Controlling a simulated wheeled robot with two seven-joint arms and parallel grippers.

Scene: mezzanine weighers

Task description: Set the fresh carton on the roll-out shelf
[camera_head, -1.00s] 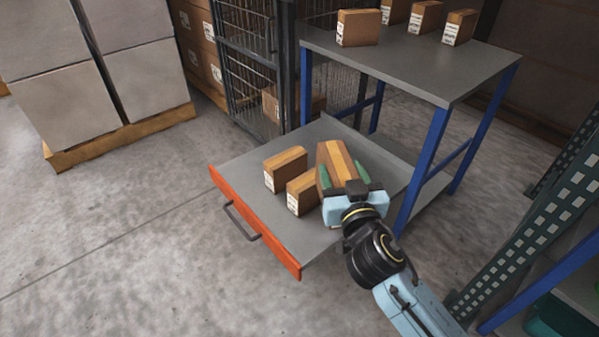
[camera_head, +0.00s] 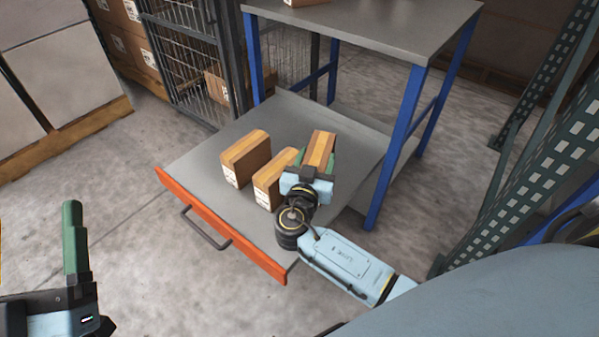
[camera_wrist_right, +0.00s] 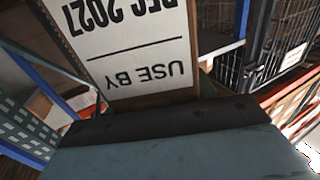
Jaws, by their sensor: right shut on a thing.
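The roll-out shelf (camera_head: 226,201) is a grey tray with an orange front edge and a handle, pulled out from a blue-legged table. My right gripper (camera_head: 312,168) is shut on a brown carton with an orange-tan top (camera_head: 320,147), over the right part of the shelf. Whether its underside touches the shelf is hidden. In the right wrist view the carton's white label (camera_wrist_right: 130,45) reads "USE BY" and "DEC 2027", upside down. My left gripper (camera_head: 40,270) is at the lower left, cut by the picture edge; one green finger stands apart with floor beside it.
Two other cartons stand on the shelf left of the held one: a farther one (camera_head: 246,160) and a nearer one (camera_head: 272,180). The grey tabletop (camera_head: 375,25) lies above and behind. A wire cage (camera_head: 190,70) stands behind left; a green perforated post (camera_head: 510,190) rises at right.

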